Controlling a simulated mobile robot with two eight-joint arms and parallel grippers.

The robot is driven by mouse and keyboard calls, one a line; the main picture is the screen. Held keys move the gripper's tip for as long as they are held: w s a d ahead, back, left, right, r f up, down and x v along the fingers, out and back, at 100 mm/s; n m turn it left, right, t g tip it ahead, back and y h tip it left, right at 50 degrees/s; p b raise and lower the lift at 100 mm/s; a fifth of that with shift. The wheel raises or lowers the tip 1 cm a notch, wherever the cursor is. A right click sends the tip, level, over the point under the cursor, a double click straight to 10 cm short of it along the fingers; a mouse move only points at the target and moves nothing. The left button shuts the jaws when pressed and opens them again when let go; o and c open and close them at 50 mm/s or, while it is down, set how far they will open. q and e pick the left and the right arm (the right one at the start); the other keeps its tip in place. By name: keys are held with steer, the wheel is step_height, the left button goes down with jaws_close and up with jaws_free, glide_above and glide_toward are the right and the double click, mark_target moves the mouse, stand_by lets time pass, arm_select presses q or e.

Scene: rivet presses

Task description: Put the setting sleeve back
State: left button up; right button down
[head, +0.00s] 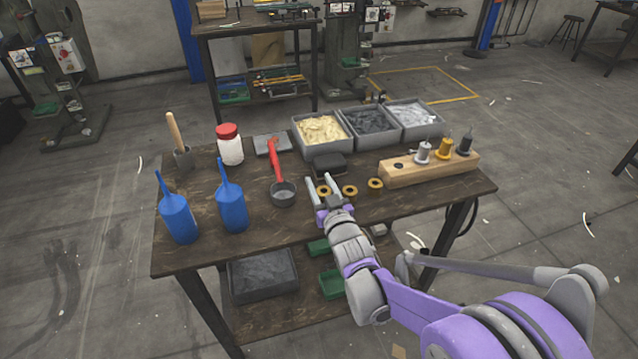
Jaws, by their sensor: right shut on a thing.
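A wooden block (430,171) at the right of the table holds three upright spindled pieces: a grey one (423,152), a brass one (444,149) and a black one (465,144). A dark round hole (398,166) shows empty at its left end. My right gripper (323,183) is left of the block, with a brass ring (323,191) between its fingers. Whether the ring is lifted or on the table, I cannot tell. Two more brass rings lie to its right, one near (350,190) and one farther (375,183). My left gripper is not in view.
Behind are a black block (329,164) and three grey bins (321,139). To the left are a ladle with a red handle (283,192), two blue bottles (231,206), a red-capped jar (230,149) and a wooden-handled tool (180,152). The table's front right is bare.

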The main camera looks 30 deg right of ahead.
steer(key=shift+w+d+f, duration=0.1)
steer(key=shift+w+f, duration=0.05)
steer(key=shift+w, duration=0.3)
steer(key=shift+s, duration=0.1)
steer(key=shift+f+b, duration=0.25)
steer(key=shift+b, duration=0.1)
steer(key=shift+c, duration=1.8)
jaws_free()
steer(key=shift+s+r+p, duration=0.2)
steer(key=shift+r+p, duration=0.1)
steer(key=shift+r, duration=0.05)
steer(key=p+v, duration=0.1)
steer(key=v, duration=1)
steer(key=shift+s+f, duration=0.1)
steer(key=shift+s, duration=0.2)
